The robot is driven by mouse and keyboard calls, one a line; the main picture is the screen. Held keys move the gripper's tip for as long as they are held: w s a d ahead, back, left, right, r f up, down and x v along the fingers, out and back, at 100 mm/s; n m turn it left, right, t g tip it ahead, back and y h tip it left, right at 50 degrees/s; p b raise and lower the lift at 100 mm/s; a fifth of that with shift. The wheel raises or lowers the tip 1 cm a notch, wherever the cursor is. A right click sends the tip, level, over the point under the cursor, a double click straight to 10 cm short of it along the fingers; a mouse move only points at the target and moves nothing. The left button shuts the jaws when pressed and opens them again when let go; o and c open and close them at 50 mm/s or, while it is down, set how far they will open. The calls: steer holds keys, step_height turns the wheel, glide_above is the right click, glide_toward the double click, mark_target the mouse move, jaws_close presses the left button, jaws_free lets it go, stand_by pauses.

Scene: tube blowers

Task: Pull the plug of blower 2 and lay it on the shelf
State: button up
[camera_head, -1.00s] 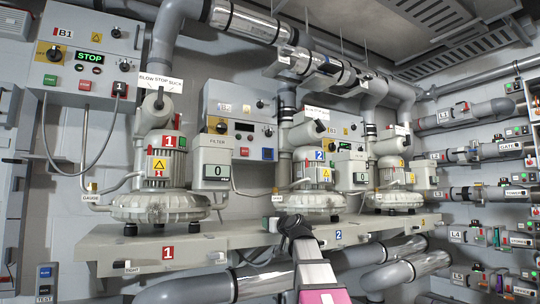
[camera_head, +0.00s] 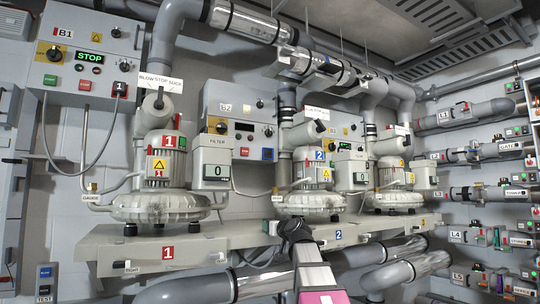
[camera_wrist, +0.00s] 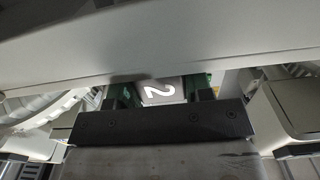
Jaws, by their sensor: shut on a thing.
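Blower 2 (camera_head: 308,199), a pale grey machine with a blue "2" label, stands on the long shelf (camera_head: 205,242). My gripper (camera_head: 290,228) is at the shelf's front edge, just below blower 2. The gripper hides the plug in the head view. I cannot tell whether the plug is still in its socket.
Blower 1 (camera_head: 160,190) stands on the shelf to the left and another blower (camera_head: 394,184) to the right. The shelf top between blowers 1 and 2 has bare room. Large grey pipes (camera_head: 190,290) run below the shelf.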

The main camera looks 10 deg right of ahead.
steer(key=o, duration=1.2)
steer(key=shift+s, duration=0.1)
